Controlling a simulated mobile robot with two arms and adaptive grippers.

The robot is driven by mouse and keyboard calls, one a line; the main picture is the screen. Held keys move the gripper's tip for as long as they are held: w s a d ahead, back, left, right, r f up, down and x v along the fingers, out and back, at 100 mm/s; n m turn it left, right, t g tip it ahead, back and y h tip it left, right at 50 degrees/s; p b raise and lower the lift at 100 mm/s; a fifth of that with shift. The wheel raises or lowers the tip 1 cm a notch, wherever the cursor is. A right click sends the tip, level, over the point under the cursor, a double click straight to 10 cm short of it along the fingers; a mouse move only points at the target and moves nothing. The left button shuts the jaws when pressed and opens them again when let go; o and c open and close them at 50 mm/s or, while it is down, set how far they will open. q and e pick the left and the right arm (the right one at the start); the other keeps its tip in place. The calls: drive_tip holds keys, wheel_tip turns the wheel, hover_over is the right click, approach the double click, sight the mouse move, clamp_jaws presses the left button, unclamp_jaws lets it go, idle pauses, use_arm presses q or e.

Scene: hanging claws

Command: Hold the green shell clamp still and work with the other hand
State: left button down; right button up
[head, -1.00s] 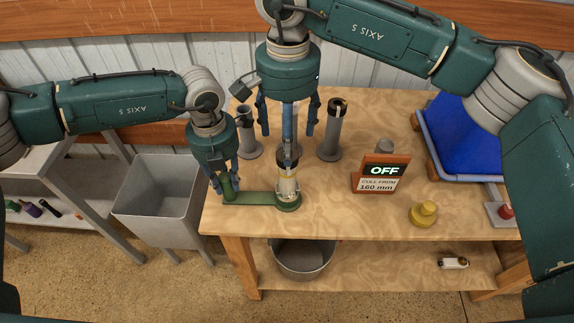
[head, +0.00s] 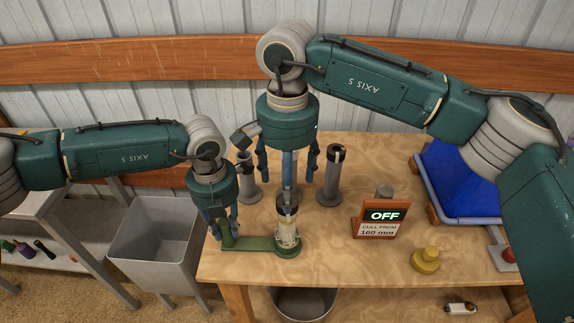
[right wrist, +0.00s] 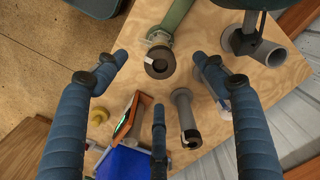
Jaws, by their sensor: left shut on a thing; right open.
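The green shell clamp (head: 262,244) lies on the wooden table, with a post at its left end and a round cup at its right. My left gripper (head: 222,232) is shut on the post. A pale cylinder with a dark top (head: 287,229) stands upright in the cup. In the right wrist view its dark, ring-shaped end (right wrist: 160,62) shows, with the clamp's green bar (right wrist: 180,17) beyond. My right gripper (head: 288,182) is open above the cylinder, its fingers pointing down and spread. One finger partly hides the cylinder's top in the head view.
Grey tube stands (head: 332,178) (head: 247,180) are on either side behind the clamp. An orange-framed sign (head: 378,219) reads "OFF, CULL FROM 160 mm". A yellow knobbed piece (head: 426,260) and a blue tray (head: 455,184) are at the right. A grey bin (head: 160,243) stands left of the table.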

drive_tip(key=c, duration=0.3)
drive_tip(key=m, duration=0.4)
drive_tip(key=shift+c, duration=0.2)
drive_tip(key=m, duration=0.7)
drive_tip(key=shift+m, duration=0.3)
drive_tip(key=shift+f, duration=3.55)
drive_tip(key=shift+c, duration=0.5)
clamp_jaws()
